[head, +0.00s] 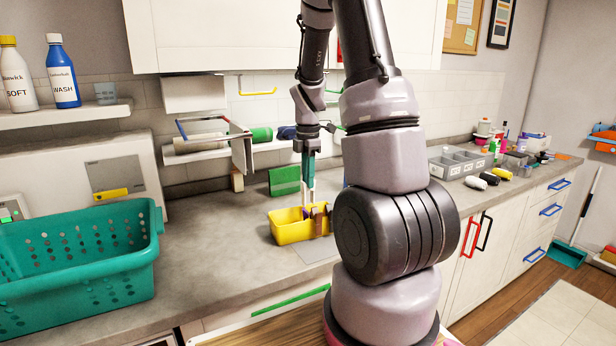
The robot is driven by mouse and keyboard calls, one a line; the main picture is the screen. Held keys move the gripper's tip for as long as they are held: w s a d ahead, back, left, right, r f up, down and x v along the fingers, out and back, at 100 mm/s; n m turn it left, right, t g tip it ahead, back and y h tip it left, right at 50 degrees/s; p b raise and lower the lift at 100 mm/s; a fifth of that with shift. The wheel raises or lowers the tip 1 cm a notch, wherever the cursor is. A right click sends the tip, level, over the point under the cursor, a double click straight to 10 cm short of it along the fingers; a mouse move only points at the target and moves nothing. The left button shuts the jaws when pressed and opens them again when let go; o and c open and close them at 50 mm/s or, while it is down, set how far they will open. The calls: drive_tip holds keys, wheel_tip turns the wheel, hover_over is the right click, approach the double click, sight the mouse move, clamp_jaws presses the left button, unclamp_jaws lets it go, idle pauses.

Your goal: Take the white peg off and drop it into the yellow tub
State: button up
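The yellow tub (290,232) stands on the grey worktop, left of my arm's thick lower joint. My gripper (308,202) points down over the tub, with its tips at about the tub's rim. It is small in the picture, and I cannot tell whether its fingers are apart or closed on something. Brownish and dark items show inside the tub, too small to name. I cannot make out the white peg. A small wall rack with coloured rails (205,137) is behind and left of my gripper. My arm hides the tub's right surroundings.
A teal laundry basket (75,262) fills the left worktop. A green box (284,181) stands behind the tub. Grey compartment trays (458,163) and small bottles are at the right. White cupboards (230,35) hang above. The worktop between basket and tub is clear.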

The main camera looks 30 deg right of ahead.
drive_tip(key=o, duration=0.4)
drive_tip(key=shift+r, duration=0.1)
wheel_tip(320, 180, up, 11)
drive_tip(key=shift+f, duration=0.15)
idle(0.4)
drive_tip(key=s+a+r+m+t, duration=0.2)
drive_tip(key=s+a+r+m, duration=0.2)
drive_tip(key=s+m, duration=0.2)
drive_tip(key=s+a+r+m+t+y, duration=0.1)
drive_tip(key=s+a+r+m+t, duration=0.1)
drive_tip(key=s+a+r+m, duration=0.3)
drive_tip(key=s+a+r+m+t+y, duration=0.1)
drive_tip(key=s+a+r+m+t, duration=0.2)
drive_tip(key=s+m, duration=0.5)
drive_tip(key=shift+s+a+r+m, duration=0.15)
drive_tip(key=shift+a+r+m, duration=0.2)
drive_tip(key=shift+m, duration=0.55)
drive_tip(key=shift+s+a+r+m, duration=0.15)
drive_tip(key=shift+a+r+m, duration=0.2)
drive_tip(key=shift+m, duration=0.55)
